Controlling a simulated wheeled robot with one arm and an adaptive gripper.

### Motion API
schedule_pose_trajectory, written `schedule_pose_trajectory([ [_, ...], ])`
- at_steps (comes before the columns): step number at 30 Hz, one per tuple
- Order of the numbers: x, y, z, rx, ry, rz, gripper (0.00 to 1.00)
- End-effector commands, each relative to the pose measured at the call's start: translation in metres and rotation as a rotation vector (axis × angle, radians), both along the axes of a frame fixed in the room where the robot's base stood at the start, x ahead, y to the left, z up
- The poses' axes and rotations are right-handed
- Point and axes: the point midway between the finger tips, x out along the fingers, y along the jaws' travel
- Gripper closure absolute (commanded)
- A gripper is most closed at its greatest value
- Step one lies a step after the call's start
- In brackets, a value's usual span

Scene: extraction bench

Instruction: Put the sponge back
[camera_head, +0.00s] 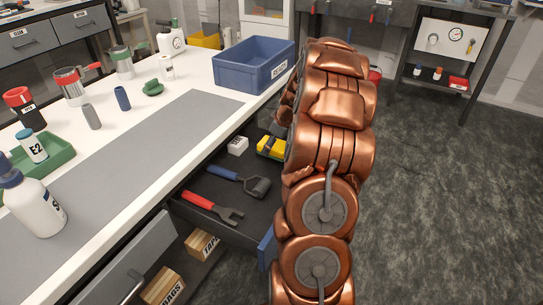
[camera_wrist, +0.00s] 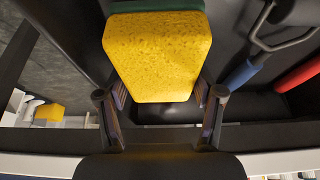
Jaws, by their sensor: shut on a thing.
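The sponge (camera_wrist: 157,58), yellow with a dark green layer, is between the two fingers of my gripper (camera_wrist: 160,97) in the wrist view. The fingers are shut on its sides. In the head view the yellow of the sponge (camera_head: 270,148) shows at the far right part of the open drawer (camera_head: 232,229), beside my copper arm. My arm hides part of the sponge and most of my gripper there. I cannot tell whether the sponge touches the drawer floor.
The bench above carries a blue bin (camera_head: 252,66), bottles, cups and a green tray (camera_head: 55,157). A grey mat (camera_head: 130,150) is mostly bare.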

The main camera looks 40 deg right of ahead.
Motion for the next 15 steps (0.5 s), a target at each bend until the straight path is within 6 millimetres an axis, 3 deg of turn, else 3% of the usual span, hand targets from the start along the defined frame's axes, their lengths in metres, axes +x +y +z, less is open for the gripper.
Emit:
schedule_pose_trajectory([
  [11, 0.000, 0.001, -0.041, 0.003, 0.003, -0.001, 0.66],
  [15, 0.000, 0.001, -0.043, 0.002, 0.002, 0.000, 0.66],
])
